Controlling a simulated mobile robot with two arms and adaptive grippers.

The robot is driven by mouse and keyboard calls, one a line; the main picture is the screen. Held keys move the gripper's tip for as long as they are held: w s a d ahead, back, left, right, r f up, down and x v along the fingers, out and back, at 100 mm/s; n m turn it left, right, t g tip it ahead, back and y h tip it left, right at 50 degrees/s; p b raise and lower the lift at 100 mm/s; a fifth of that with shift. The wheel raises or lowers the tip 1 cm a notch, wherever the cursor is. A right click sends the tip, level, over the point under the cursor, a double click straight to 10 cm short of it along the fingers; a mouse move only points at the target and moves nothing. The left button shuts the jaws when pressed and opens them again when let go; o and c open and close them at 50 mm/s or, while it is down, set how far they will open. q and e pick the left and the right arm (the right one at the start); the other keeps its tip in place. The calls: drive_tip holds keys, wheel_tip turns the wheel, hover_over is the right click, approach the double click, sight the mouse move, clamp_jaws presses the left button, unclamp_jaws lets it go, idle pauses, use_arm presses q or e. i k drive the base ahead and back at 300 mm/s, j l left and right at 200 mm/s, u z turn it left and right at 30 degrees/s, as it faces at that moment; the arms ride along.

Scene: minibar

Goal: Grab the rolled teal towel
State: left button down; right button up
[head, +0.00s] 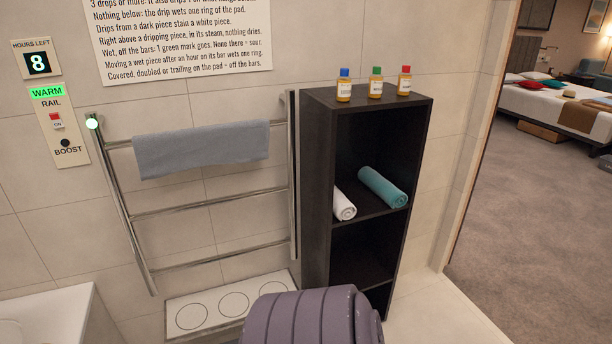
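The rolled teal towel (383,187) lies on the middle shelf of a dark open shelf unit (317,200), on the right side of that shelf. A rolled white towel (343,205) lies to its left, apart from it, near the shelf's front edge. Neither of my grippers is in view. A purple-grey ribbed rounded shape (312,318) fills the bottom middle and hides the lower front of the shelf unit's left side.
Three small bottles with blue (344,86), green (376,83) and red (404,81) caps stand on the shelf unit. A metal towel rail (208,202) with a grey towel (201,149) is left of it, above a white pad with rings (191,316). Open carpet (530,230) lies right.

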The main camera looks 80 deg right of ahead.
sight(391, 196)
drive_tip(key=z, duration=3.2)
drive_tip(key=i+l+u, duration=0.1)
drive_tip(key=u, duration=0.4)
drive_tip(key=i+l+u, duration=0.15)
drive_tip(key=l, duration=0.2)
drive_tip(key=i+l+u, duration=0.3)
drive_tip(key=l, duration=0.45)
drive_tip(key=i+l+u, duration=0.2)
drive_tip(key=l, duration=0.2)
drive_tip(key=i, duration=0.05)
